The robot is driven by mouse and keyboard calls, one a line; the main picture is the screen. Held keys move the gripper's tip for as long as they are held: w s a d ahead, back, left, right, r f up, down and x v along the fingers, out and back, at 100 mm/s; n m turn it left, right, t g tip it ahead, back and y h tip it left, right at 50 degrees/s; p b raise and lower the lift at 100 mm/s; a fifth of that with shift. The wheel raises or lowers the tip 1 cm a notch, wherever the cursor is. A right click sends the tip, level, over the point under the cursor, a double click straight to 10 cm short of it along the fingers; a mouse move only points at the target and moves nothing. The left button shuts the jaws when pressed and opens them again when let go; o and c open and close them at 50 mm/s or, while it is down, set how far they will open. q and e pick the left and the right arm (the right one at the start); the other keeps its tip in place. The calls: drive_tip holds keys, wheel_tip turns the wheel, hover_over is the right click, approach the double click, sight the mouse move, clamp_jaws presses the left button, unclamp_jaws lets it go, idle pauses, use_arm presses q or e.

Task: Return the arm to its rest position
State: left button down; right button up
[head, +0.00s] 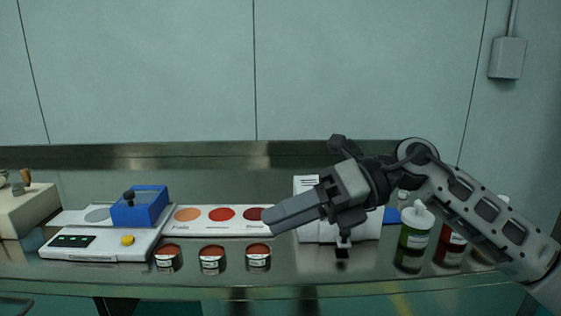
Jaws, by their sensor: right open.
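My right arm comes in from the right, and its gripper (294,212) hangs above the bench, pointing left and slightly down. It is open, with nothing seen between its fingers; the near finger hides much of the far one. The gripper is above and to the right of the small jars, apart from them. It covers the right end of a white strip with coloured discs and part of a white box (309,232) behind it. My left gripper does not show.
A metal bench (200,290) holds a white device (100,245) with a blue box (140,206) on it. Three small jars (212,259) stand in front of the disc strip (240,228). Bottles, one green (413,238), stand under my right forearm. A beige device (25,212) is far left.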

drive_tip(key=d+f+m+t+h+p, duration=0.1)
drive_tip(key=d+f+m+t, duration=0.2)
drive_tip(key=f+m+t, duration=1)
drive_tip(key=d+m+t+h+p, duration=0.25)
drive_tip(key=m+t, duration=0.55)
drive_tip(key=m, duration=1.3)
drive_tip(key=s+d+f+m+g+h, duration=0.3)
drive_tip(key=s+f+m, duration=0.2)
drive_tip(key=s+f, duration=0.2)
drive_tip(key=s+d+f+m+g+h, duration=0.4)
drive_tip(key=s+f, duration=0.4)
drive_tip(key=f, duration=0.4)
drive_tip(key=shift+d+m+g, duration=0.2)
drive_tip(key=shift+m+g, duration=0.1)
drive_tip(key=shift+m, duration=0.4)
drive_tip(key=shift+f, duration=0.1)
